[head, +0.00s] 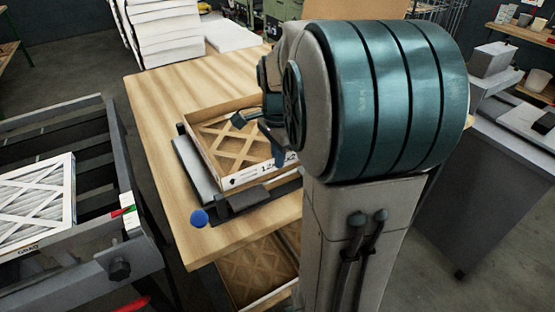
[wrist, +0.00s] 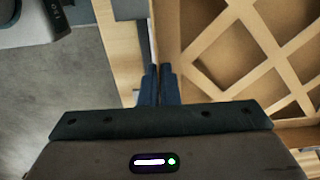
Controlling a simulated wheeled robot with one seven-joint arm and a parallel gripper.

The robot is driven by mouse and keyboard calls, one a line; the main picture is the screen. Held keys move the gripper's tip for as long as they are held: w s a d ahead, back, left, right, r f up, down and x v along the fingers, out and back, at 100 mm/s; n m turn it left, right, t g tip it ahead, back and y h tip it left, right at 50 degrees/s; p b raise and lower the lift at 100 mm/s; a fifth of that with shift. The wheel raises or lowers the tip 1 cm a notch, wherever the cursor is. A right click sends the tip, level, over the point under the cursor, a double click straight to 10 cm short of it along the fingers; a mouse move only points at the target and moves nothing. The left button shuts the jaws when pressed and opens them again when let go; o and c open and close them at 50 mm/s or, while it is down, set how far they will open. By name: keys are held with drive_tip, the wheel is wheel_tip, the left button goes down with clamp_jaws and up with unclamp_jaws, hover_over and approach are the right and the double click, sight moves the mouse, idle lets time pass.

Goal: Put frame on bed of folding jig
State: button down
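The frame (head: 215,165) is a brown cardboard tray with a diamond lattice and printing on its white front side. It is over the folding jig (head: 195,172), a dark fixture with a grey plate and a blue knob, on the wooden table. I cannot tell whether it rests on the bed or is just above it; the bed under it is hidden. In the wrist view my gripper's blue fingers (wrist: 159,85) are close together on the frame's thin wall, with the lattice (wrist: 240,50) to the right.
A white pleated filter (head: 35,205) lies on a dark rack at the left. More lattice frames (head: 258,268) lie on a shelf below the table. White stacked filters (head: 165,25) stand behind. The table's far left (head: 165,95) is clear. A grey cabinet (head: 490,190) stands at right.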

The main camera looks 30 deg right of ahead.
drive_tip(key=shift+f, duration=0.8)
drive_tip(key=shift+f, duration=0.2)
drive_tip(key=c, duration=1.7)
unclamp_jaws()
drive_tip(key=shift+r, duration=0.15)
